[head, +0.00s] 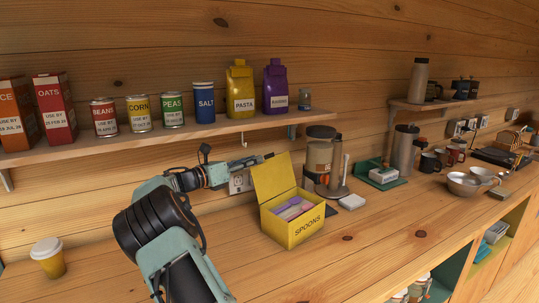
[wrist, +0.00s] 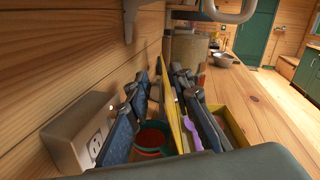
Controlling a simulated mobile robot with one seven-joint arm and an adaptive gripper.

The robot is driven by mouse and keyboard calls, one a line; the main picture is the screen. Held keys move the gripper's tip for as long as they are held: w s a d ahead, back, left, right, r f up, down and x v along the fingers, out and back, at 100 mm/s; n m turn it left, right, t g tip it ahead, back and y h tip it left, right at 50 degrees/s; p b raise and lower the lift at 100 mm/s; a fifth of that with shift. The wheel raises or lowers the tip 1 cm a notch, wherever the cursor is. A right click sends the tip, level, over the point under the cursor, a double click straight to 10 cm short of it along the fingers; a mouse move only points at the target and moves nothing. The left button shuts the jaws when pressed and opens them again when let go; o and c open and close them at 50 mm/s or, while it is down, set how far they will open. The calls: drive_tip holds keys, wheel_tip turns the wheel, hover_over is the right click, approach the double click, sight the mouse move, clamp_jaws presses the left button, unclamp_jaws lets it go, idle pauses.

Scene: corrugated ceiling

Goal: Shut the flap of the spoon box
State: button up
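The yellow spoon box (head: 292,231), labelled SPOONS, stands on the wooden counter with lilac and pinkish contents showing inside. Its flap (head: 274,178) stands raised at the back left, tilted up away from the opening. My gripper (head: 267,156) is at the flap's top edge, reaching in from the left. In the wrist view my gripper (wrist: 157,108) has its fingers spread apart. The flap (wrist: 169,100) shows edge-on between them, nearer the right finger; whether they touch is unclear. The box's wall (wrist: 239,124) shows beyond the right finger.
A wall socket (head: 240,183) is close behind my gripper; its housing (wrist: 78,132) is left of the fingers. A coffee grinder (head: 319,152) and tamper (head: 336,170) stand behind the box. A shelf (head: 150,138) runs above. The counter in front is clear.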

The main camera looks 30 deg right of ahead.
sight(269, 155)
drive_tip(key=d, duration=0.2)
drive_tip(key=w+d, duration=0.1)
drive_tip(key=d, duration=0.4)
drive_tip(key=shift+w+d, duration=0.15)
drive_tip(key=shift+d, duration=0.25)
drive_tip(key=shift+c, duration=0.3)
clamp_jaws()
